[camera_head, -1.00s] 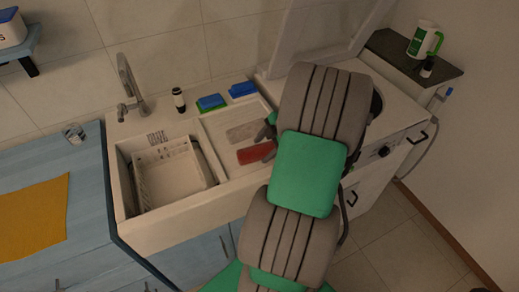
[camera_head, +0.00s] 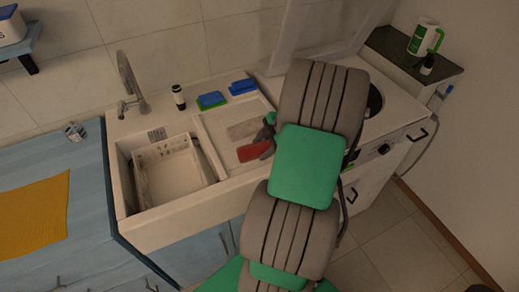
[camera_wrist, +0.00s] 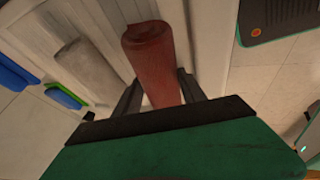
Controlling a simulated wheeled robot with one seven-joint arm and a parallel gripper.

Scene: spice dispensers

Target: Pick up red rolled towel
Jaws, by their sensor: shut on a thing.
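The red rolled towel (camera_head: 254,151) is at the right side of the sink's drainboard (camera_head: 222,127) in the head view. In the wrist view the red rolled towel (camera_wrist: 153,62) stands between the two dark fingers of my gripper (camera_wrist: 162,92). My gripper is shut on it, with one finger at each side. In the head view my gripper (camera_head: 268,136) is mostly hidden behind my arm. I cannot tell for sure whether the towel is clear of the drainboard.
A grey-beige rolled towel (camera_head: 243,130) lies on the drainboard behind the red one. Blue-and-green sponges (camera_head: 211,99) and a dark bottle (camera_head: 179,98) stand along the back. The sink basin (camera_head: 170,172) holds a white crate. A washing machine (camera_head: 385,148) is to the right.

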